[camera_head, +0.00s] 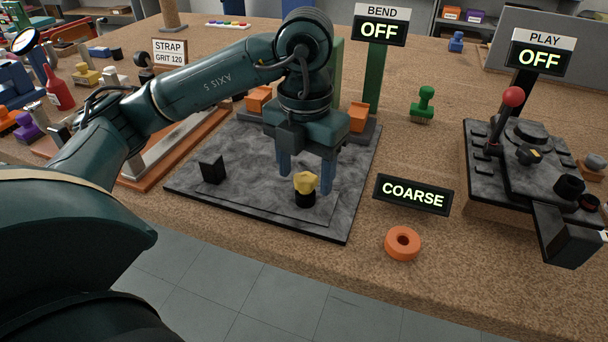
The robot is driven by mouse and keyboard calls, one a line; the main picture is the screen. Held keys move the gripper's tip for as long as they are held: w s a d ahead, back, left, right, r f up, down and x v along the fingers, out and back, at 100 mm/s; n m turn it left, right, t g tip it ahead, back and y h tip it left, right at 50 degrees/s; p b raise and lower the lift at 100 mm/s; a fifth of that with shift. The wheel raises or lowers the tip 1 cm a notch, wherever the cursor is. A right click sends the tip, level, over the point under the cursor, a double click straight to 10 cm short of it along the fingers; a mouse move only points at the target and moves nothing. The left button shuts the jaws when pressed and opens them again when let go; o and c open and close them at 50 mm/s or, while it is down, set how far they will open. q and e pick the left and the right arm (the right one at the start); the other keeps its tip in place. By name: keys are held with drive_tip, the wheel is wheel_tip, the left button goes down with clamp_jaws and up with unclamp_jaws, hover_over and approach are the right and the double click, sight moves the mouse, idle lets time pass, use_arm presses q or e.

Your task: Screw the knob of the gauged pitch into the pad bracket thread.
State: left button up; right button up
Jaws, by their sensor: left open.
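A yellow lobed knob (305,181) sits on top of a short black cylinder (305,199) on the dark grey mottled plate (225,200). My left gripper (305,178) points down over the plate and is open. In the picture the knob shows between its two blue-grey fingers, with a gap on each side. I cannot tell how deep the fingers reach around it. A sign (413,194) reading COARSE stands right of the plate. Any thread under the knob is hidden. My right gripper is not in view.
A small black upright block (212,169) stands on the plate's left part. An orange ring (402,243) lies near the bench's front edge. A green stamp-like piece (424,104) stands behind. A dark station (515,160) with a red-balled lever is at right. BEND and PLAY signs read OFF.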

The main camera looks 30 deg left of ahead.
use_arm(q)
drive_tip(key=shift+n, duration=0.5)
drive_tip(key=shift+f+b, duration=1.15)
drive_tip(key=shift+f, duration=0.1)
drive_tip(key=shift+c, duration=0.2)
clamp_jaws()
